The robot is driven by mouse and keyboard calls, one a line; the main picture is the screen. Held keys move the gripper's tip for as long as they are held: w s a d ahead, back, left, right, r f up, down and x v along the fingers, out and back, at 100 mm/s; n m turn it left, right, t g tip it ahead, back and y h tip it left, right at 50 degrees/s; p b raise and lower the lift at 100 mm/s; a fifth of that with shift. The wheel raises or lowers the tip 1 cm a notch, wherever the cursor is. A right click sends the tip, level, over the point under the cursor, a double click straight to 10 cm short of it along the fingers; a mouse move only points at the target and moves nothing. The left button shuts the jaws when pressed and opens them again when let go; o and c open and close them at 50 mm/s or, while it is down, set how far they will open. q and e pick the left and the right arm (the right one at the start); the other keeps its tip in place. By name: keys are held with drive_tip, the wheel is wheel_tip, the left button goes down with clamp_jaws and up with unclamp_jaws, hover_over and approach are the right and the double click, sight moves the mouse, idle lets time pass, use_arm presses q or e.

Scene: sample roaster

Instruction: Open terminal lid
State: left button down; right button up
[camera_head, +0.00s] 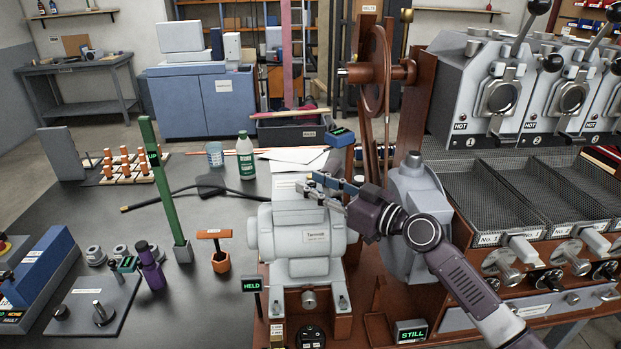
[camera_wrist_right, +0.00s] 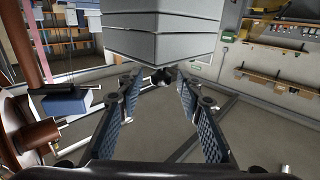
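The grey terminal (camera_head: 316,237), a rounded motor-like housing with a "Terminal" label, stands on the brown bench frame in the middle of the head view. Its flat, box-like top (camera_head: 298,213) appears closed; the lid's edge is hard to make out. My right gripper (camera_head: 322,186) is at the upper right edge of this top, its arm coming in from the lower right. In the right wrist view its fingers (camera_wrist_right: 158,82) are apart, with a small dark knob (camera_wrist_right: 161,79) between or beyond the tips. A grey layered block (camera_wrist_right: 162,38) is just above them. My left gripper is not in view.
A brown wheel (camera_head: 375,70) and post rise behind the terminal. The roaster (camera_head: 490,95) with trays fills the right. A green post (camera_head: 160,190), orange T-handle (camera_head: 216,255), purple bottle (camera_head: 150,272) and white bottle (camera_head: 246,155) stand to the left. A "HELD" sign (camera_head: 251,285) stands in front.

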drive_tip(key=shift+w+a, duration=0.4)
drive_tip(key=shift+a, duration=0.05)
clamp_jaws()
